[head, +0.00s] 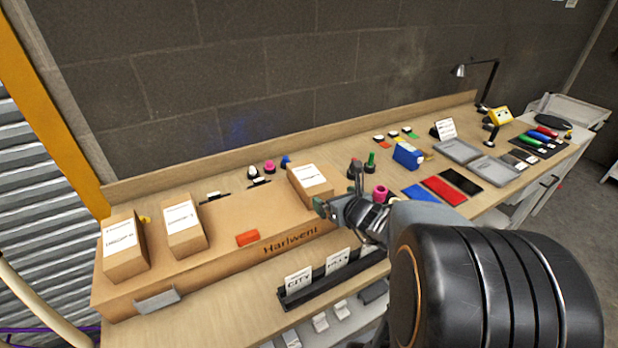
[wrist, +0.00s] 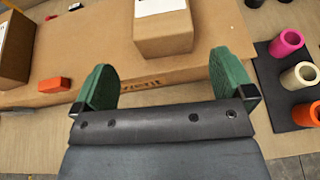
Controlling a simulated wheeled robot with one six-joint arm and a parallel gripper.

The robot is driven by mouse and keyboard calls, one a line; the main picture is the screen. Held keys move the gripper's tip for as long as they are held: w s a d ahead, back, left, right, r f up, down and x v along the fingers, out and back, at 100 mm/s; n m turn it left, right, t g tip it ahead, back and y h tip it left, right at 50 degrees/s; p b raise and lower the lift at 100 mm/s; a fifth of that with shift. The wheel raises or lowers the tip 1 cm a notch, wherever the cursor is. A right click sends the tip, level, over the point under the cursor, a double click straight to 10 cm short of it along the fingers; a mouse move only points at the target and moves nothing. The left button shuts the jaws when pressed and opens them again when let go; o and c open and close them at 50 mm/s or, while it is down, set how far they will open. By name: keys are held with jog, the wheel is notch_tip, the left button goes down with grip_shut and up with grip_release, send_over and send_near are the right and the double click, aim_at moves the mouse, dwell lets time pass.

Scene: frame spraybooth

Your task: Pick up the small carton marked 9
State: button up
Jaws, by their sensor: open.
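Three small brown cartons with white labels stand on a large brown box (head: 215,248): one at the left (head: 125,262), one beside it (head: 187,237) and one at the right end (head: 318,193). The label print is too small for me to read a 9 on any of them. My gripper (head: 338,190) is open and empty by the right-end carton. In the wrist view, this carton (wrist: 163,40) lies just ahead, between the lines of the green fingers of my gripper (wrist: 162,66).
An orange block (head: 247,239) lies on the large box. A dark mat with pink (wrist: 287,41) and cream (wrist: 300,76) rings is right of my gripper. A black card rack (head: 325,280) stands in front of the box. Trays (head: 493,170) and tools fill the bench's far right.

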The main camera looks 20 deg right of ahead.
aim_at(319, 189)
jog(key=p+x, duration=0.3)
jog(key=x, duration=0.2)
jog(key=shift+w+f, duration=0.15)
jog(key=shift+p+x, duration=1)
jog(key=shift+x, duration=2.2)
jog(key=shift+d, duration=0.15)
jog(key=c, duration=0.9)
